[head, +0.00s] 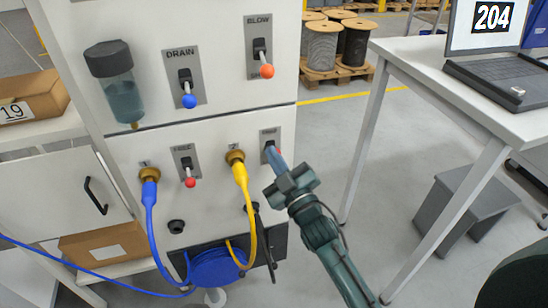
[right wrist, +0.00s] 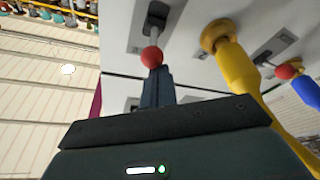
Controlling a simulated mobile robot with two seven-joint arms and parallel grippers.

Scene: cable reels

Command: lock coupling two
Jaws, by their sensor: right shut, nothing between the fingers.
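The yellow coupling (head: 236,158) sits in a brass socket on the lower cabinet panel, with its yellow hose hanging down. It also shows in the right wrist view (right wrist: 228,60). A lever plate (head: 269,137) is right of it; the gripper hides its knob in the head view. In the right wrist view that lever's red knob (right wrist: 152,56) shows at the fingertips. My right gripper (head: 273,154) is shut and empty at this lever; I cannot tell whether it touches the knob. My left gripper is out of view.
The blue coupling (head: 149,175) and a red-knobbed lever (head: 189,181) are to the left. Above are the drain lever (head: 188,100), the blow lever (head: 266,71) and a filter bowl (head: 118,90). A table (head: 420,60) stands right. Floor between is clear.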

